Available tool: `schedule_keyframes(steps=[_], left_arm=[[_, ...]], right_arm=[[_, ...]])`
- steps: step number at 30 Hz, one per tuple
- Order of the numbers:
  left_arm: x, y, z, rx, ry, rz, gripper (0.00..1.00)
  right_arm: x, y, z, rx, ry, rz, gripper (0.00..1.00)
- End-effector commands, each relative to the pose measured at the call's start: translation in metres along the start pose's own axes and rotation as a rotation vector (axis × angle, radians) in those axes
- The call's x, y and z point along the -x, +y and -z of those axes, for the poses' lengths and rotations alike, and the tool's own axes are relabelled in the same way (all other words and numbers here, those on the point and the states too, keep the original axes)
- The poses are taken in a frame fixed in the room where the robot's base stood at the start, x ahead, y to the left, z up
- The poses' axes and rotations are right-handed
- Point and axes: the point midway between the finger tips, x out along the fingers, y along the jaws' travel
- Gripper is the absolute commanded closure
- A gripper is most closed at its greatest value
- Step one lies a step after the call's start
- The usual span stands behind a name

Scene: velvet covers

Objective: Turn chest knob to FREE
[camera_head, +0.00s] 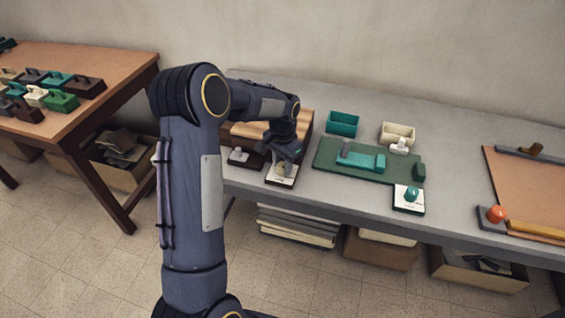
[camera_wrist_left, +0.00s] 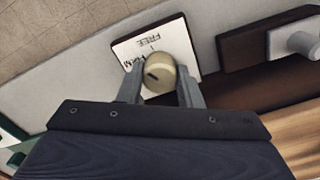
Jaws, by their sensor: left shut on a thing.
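The chest knob (camera_wrist_left: 158,73) is round and cream with a short dark mark on the left part of its top. It stands on a white label plate (camera_wrist_left: 182,52) with a dark edge. The plate reads FREE beyond the knob in the left wrist view; a second word at its left is partly covered and hard to read. My left gripper (camera_wrist_left: 159,87) is shut on the knob, one finger on each side. In the head view my left gripper (camera_head: 283,165) comes down over the plate (camera_head: 283,180), largely hiding the knob. My right gripper is not in view.
A wood-topped chest (camera_head: 305,124) stands behind the knob. A small grey handle on a dark base (camera_head: 240,157) is left of it. Right are a green board (camera_head: 325,155), a teal knob plate (camera_head: 409,208) and an orange knob (camera_head: 495,214). Bare grey bench lies between.

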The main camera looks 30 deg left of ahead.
Motion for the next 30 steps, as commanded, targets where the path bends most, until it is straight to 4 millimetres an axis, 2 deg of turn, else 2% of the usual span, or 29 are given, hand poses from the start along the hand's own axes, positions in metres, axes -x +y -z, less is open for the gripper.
schedule_keyframes(steps=[15, 30], left_arm=[[0.0005, -0.0005, -0.0001, -0.404, 0.0, 0.0, 0.91], [0.0004, -0.0006, 0.0001, -0.525, 0.001, 0.001, 0.91]], right_arm=[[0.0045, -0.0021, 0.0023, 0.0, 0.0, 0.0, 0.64], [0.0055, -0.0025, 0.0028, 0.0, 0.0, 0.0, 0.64]])
